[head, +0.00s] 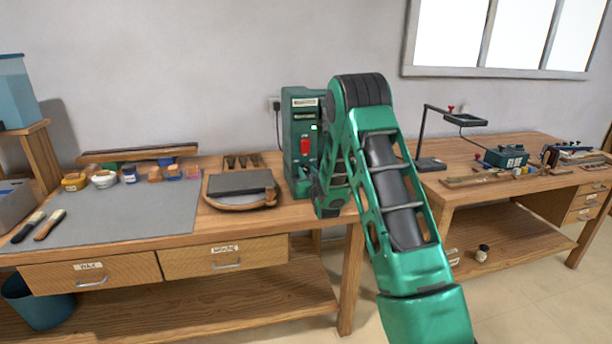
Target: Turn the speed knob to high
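A green upright machine (298,125) stands at the back of the left bench, near its right end. A red switch (305,147) and pale label strips show on its front. I cannot make out a speed knob; my green arm covers the machine's right side and the bench just right of it. My arm rises from the lower right, bends at a dark elbow, and its far part comes down in front of the machine.
The right bench (455,185) holds a black lamp stand (430,163) and a small green box (506,157). Open floor shows at lower right.

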